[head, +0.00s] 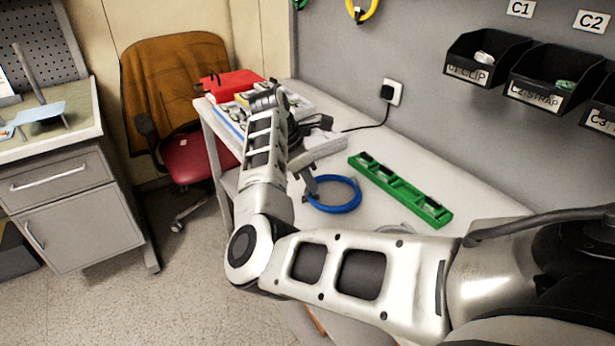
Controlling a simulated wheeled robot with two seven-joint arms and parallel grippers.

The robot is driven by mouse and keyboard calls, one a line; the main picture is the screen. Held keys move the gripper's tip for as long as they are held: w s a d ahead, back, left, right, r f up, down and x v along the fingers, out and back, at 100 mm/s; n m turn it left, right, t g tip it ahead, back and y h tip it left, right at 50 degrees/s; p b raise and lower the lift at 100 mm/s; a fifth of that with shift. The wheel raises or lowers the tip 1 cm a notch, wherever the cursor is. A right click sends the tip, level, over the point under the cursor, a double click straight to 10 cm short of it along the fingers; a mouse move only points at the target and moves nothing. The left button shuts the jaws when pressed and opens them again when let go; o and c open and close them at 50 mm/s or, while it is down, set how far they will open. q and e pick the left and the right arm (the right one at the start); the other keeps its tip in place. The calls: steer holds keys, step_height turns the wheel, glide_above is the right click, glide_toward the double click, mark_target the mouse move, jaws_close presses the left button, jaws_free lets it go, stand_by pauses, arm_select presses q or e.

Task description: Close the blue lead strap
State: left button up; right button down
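The blue lead (334,194) lies coiled in a ring on the white table. I cannot make out its strap. My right arm comes in from the right and its forearm reaches over the table's left part. My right gripper (309,186) appears as a grey finger-like part at the left side of the blue coil, largely hidden behind my forearm. I cannot tell whether it touches the lead or whether its fingers are apart. My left gripper is not in view.
A green rack (400,189) lies right of the coil. A red case (232,84) stands at the table's back left. Black bins (486,58) hang on the wall, near a socket (393,92) with a cable. A red chair (186,157) stands left of the table.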

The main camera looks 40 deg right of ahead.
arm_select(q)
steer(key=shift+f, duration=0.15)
arm_select(e)
steer(key=shift+d+f+y+b, duration=0.1)
steer(key=shift+d+y+b, duration=0.1)
steer(key=shift+y+b, duration=0.25)
steer(key=shift+s+d+f+t+y+b, duration=0.15)
steer(key=shift+d+t+y+b, duration=0.2)
steer(key=shift+y+b, duration=0.3)
steer(key=shift+s+d+t+y+b, duration=0.1)
steer(key=shift+d+t+y+b, duration=0.2)
steer(key=shift+y+b, duration=0.3)
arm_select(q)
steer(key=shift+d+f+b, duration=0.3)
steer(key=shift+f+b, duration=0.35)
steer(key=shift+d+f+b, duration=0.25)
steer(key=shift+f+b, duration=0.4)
arm_select(e)
steer(key=shift+s+d+f+t+y, duration=0.1)
steer(key=shift+d+f+t+y, duration=0.15)
steer(key=shift+y, duration=0.5)
steer(key=shift+s+d+f+t+y, duration=0.1)
steer(key=shift+d+t+y, duration=0.2)
steer(key=shift+y, duration=0.45)
